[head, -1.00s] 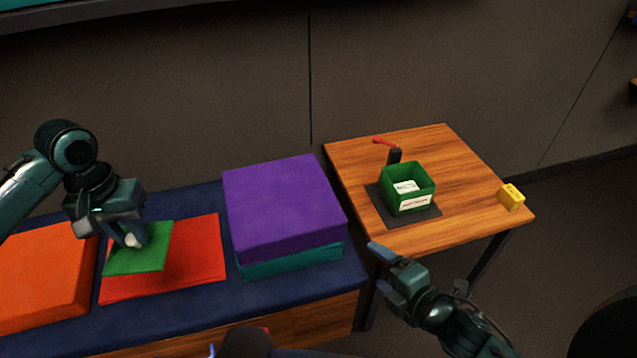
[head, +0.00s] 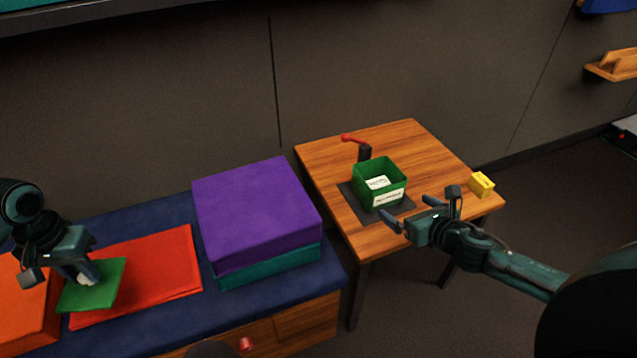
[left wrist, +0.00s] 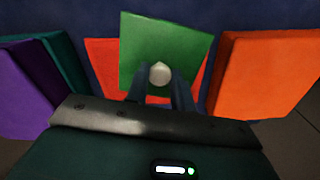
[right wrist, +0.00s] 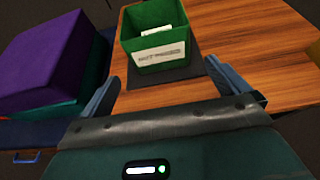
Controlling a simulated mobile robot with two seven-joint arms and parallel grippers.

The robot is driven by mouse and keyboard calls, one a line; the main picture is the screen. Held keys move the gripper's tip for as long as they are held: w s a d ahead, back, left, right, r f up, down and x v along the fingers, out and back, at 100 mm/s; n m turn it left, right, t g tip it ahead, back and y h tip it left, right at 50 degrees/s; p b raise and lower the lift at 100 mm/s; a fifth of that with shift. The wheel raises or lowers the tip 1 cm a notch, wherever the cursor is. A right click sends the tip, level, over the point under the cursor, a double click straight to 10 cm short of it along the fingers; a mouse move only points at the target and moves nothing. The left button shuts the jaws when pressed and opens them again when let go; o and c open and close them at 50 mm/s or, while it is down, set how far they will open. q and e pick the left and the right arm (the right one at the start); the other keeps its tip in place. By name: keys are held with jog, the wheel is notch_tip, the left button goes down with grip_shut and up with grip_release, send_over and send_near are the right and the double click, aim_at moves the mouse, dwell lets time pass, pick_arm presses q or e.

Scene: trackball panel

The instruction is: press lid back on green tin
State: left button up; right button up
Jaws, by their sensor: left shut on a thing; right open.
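The green tin (head: 365,185) stands open on a dark mat (head: 403,208) on the wooden table, with a white label on its front and a white card inside. It also shows in the right wrist view (right wrist: 160,60). The green square lid (head: 95,290) is held by its pale round knob (left wrist: 160,72) in my left gripper (head: 85,278), over the red cloth on the bench. My right gripper (head: 411,222) is open and empty in front of the tin, with its fingers spread toward the tin's near side in the right wrist view.
A clamp with a red handle (head: 353,139) stands behind the tin. A yellow block (head: 481,184) sits at the table's right edge. Purple (head: 255,210) and teal (head: 270,267) cushions lie between lid and table; an orange cushion (head: 22,310) is at left.

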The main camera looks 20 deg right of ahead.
aim_at(388, 198)
pick_arm(q)
jog(key=shift+f+b, duration=0.7)
jog(key=shift+f, duration=0.15)
pick_arm(e)
jog(key=x, duration=0.5)
jog(key=shift+w+a+f, duration=0.1)
jog(key=shift+w+f, duration=0.1)
jog(key=shift+w, duration=0.15)
pick_arm(q)
notch_tip(388, 198, down, 2)
jog(key=shift+f+b, duration=0.1)
jog(key=shift+b, duration=0.95)
pick_arm(e)
jog(key=x, duration=0.4)
jog(key=shift+f, duration=0.3)
pick_arm(q)
jog(key=shift+f, duration=0.1)
pick_arm(e)
jog(key=shift+w+a+f, duration=0.1)
jog(key=shift+w+f, duration=0.05)
jog(key=shift+w, duration=0.25)
jog(key=c, duration=0.7)
